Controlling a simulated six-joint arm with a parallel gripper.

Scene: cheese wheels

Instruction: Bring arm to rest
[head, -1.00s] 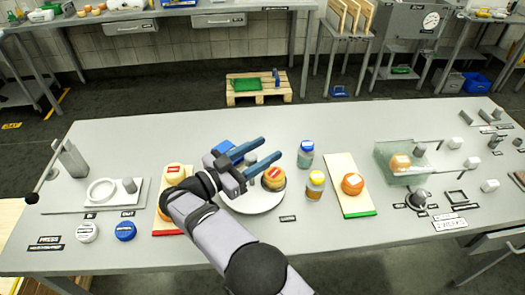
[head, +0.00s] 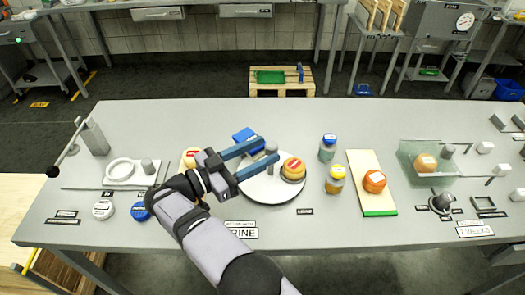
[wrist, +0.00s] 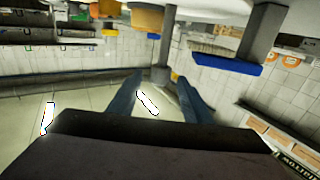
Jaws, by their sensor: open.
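My gripper (head: 262,158) is open and empty in the head view. Its two blue fingers point right, above the table, over the left part of a white plate (head: 270,192). A cheese wheel with a red label (head: 293,169) sits on the plate, right of the fingertips and apart from them in the picture. In the wrist view, the blue fingers (wrist: 158,97) stand apart with nothing held between them; tiled wall and a blurred part of the room show beyond. My arm hides part of the left cheese wheel (head: 190,156) and its board.
A blue-capped jar (head: 328,147) and a yellow-capped jar (head: 335,179) stand right of the plate. An orange cheese wheel (head: 374,181) lies on a green-ended board (head: 379,212). A glass-sided box (head: 408,172) stands farther right. The back of the table (head: 240,115) is clear.

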